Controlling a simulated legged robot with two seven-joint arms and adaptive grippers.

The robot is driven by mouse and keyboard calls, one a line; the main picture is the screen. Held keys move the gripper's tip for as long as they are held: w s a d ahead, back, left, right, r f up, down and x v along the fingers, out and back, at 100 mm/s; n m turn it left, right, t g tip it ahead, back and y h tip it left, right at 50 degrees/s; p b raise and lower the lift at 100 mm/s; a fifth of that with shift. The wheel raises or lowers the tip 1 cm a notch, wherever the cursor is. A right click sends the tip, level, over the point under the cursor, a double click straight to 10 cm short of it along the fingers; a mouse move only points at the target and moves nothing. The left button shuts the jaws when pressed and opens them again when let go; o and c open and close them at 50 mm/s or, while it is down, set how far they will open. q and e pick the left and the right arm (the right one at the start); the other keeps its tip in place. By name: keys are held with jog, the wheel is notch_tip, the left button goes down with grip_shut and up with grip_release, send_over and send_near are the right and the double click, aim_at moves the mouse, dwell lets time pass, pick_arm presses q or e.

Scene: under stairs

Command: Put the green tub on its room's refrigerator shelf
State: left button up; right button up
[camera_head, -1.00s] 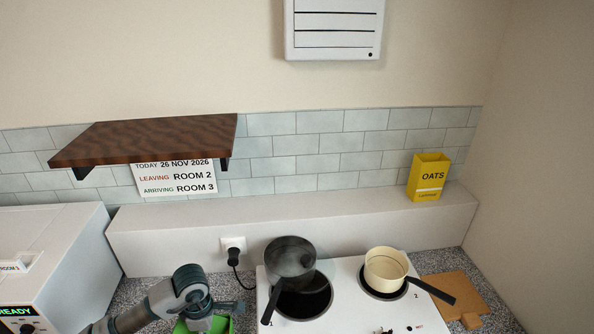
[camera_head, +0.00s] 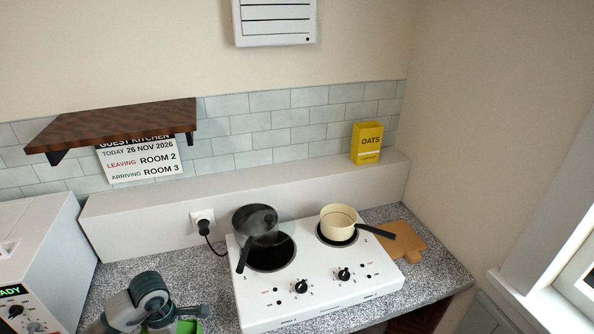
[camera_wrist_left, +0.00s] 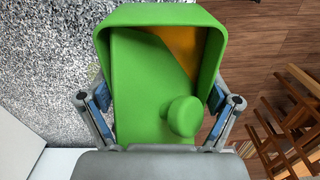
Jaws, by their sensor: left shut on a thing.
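The green tub (camera_wrist_left: 150,75) fills the middle of the left wrist view, with a round green knob on it and an orange area inside its rim. My left gripper (camera_wrist_left: 160,98) is shut on the tub, one finger on each side. In the head view the left gripper (camera_head: 176,316) is at the bottom edge, and only a small green part of the tub (camera_head: 188,326) shows beside it. The wrist view shows the tub over the counter's edge, with floor to its right. My right gripper is not in view. No refrigerator shows.
A white hob (camera_head: 322,288) holds a dark pan (camera_head: 255,222) and a cream pan (camera_head: 338,217). A white appliance (camera_head: 40,262) stands left. A wooden shelf (camera_head: 115,123) overhangs a sign (camera_head: 140,160) reading leaving Room 2, arriving Room 3. Chairs (camera_wrist_left: 290,125) stand on the floor.

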pick_arm(q)
jog(key=w+d+m, duration=0.1)
jog(key=m, duration=0.1)
jog(key=d+m, duration=0.1)
jog(key=shift+w+r+m, duration=0.4)
jog(key=w+d+r+m, duration=0.2)
jog(key=d+m, duration=0.2)
jog(key=m, duration=0.4)
jog(key=w+d+r+m, duration=0.2)
jog(key=d+m, duration=0.3)
jog(key=m, duration=0.3)
jog(key=shift+r, duration=0.3)
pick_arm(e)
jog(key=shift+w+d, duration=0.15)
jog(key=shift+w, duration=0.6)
